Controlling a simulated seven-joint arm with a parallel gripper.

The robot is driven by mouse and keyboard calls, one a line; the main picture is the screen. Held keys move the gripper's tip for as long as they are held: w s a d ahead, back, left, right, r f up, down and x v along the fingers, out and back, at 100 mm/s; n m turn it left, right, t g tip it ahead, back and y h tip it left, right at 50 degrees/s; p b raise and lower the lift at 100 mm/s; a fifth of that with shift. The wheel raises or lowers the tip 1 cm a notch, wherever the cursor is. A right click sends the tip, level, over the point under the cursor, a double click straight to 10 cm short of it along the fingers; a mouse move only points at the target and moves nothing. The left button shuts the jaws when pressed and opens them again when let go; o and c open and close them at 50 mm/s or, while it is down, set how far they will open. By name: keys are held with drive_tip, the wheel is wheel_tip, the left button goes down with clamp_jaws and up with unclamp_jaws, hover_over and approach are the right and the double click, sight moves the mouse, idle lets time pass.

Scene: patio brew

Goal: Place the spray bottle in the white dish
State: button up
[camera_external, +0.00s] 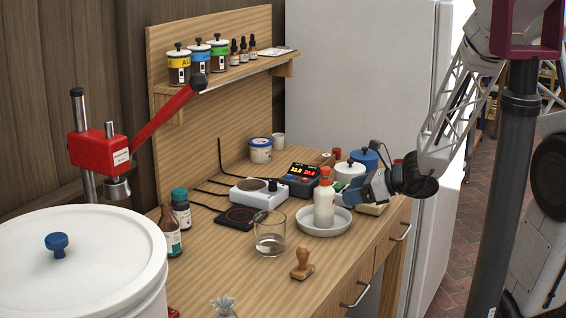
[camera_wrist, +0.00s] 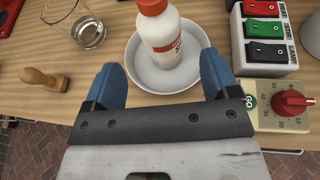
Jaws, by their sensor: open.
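The spray bottle (camera_external: 324,204) is white with an orange-red cap and an orange label. It stands upright inside the white dish (camera_external: 309,230), a shallow round bowl on the wooden bench. In the wrist view the bottle (camera_wrist: 174,50) rises from the dish (camera_wrist: 136,72), beyond my fingertips. My gripper (camera_external: 362,190) is to the right of the bottle, apart from it. In the wrist view my gripper (camera_wrist: 160,80) has its two blue fingers spread wide with nothing between them, and the bottle's base shows just past them.
A glass beaker (camera_external: 269,240) stands left of the dish, and a wooden stamp (camera_external: 302,264) lies in front. A white hot plate (camera_external: 258,191) and a dark controller (camera_external: 303,178) are behind. A switch box (camera_wrist: 264,30) and a red-knobbed dial box (camera_wrist: 285,105) sit close right in the wrist view.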

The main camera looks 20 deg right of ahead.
drive_tip(key=shift+v, duration=1.6)
drive_tip(key=shift+r, duration=0.1)
drive_tip(key=s+r+n+g+h, duration=0.3)
drive_tip(key=s+r+n+g, duration=0.4)
drive_tip(key=s+n, duration=0.65)
drive_tip(key=s+d+r+n+t+h, duration=0.1)
drive_tip(key=s+d+r+n+h, duration=0.7)
drive_tip(key=d+n, duration=0.3)
drive_tip(key=shift+s+d+t, duration=0.3)
drive_tip(key=shift+s, duration=0.55)
